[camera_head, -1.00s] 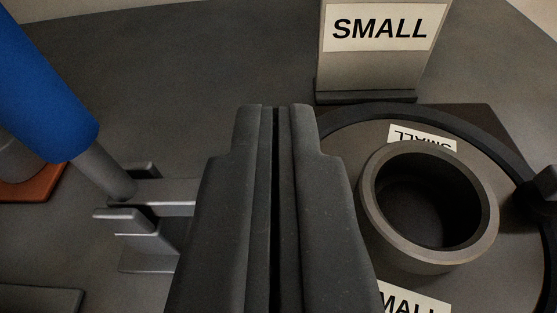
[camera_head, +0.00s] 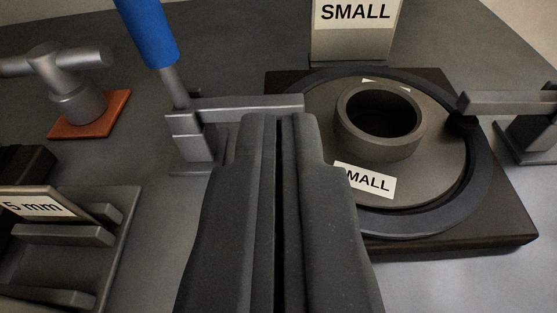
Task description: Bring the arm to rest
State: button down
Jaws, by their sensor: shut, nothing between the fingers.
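My gripper (camera_head: 277,118) is shut and empty, pointing forward over the worktop in the middle of the view. Just right of its fingertips sits a round grey disc with a raised hollow collar (camera_head: 415,138), inside a dark ring (camera_head: 475,170) on a dark square base (camera_head: 500,235). A "SMALL" label (camera_head: 366,180) lies on the disc's near side, its left end close to my gripper. My fingers hide part of the ring's left side.
A "5 mm" rack (camera_head: 100,245) is at near left. A "SMALL" sign (camera_head: 355,28) stands behind; a grey clamp (camera_head: 520,110) is at right.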

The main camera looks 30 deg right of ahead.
jog(key=w+a+r+n+t+y, duration=0.1)
jog(key=a+r+y, duration=0.15)
jog(key=r, duration=0.75)
jog(key=a+r+n+t+y, duration=0.2)
jog(key=r+y, duration=0.2)
jog(key=r, duration=0.5)
jog(key=w+a+r+n+t+y, duration=0.1)
jog(key=a+r+y, duration=0.15)
jog(key=r, duration=0.75)
jog(key=s+d+r+n, duration=0.1)
jog(key=s+d+r, duration=0.2)
jog(key=s+r, duration=0.4)
jog(key=s+d+r+n+g, duration=0.1)
jog(key=s+d+r, duration=0.3)
jog(key=s+r, duration=0.4)
jog(key=s+n, duration=0.1)
jog(key=s, duration=0.2)
jog(key=shift+r+h, duration=0.25)
jog(key=shift+h, duration=0.15)
jog(key=shift+s, duration=0.1)
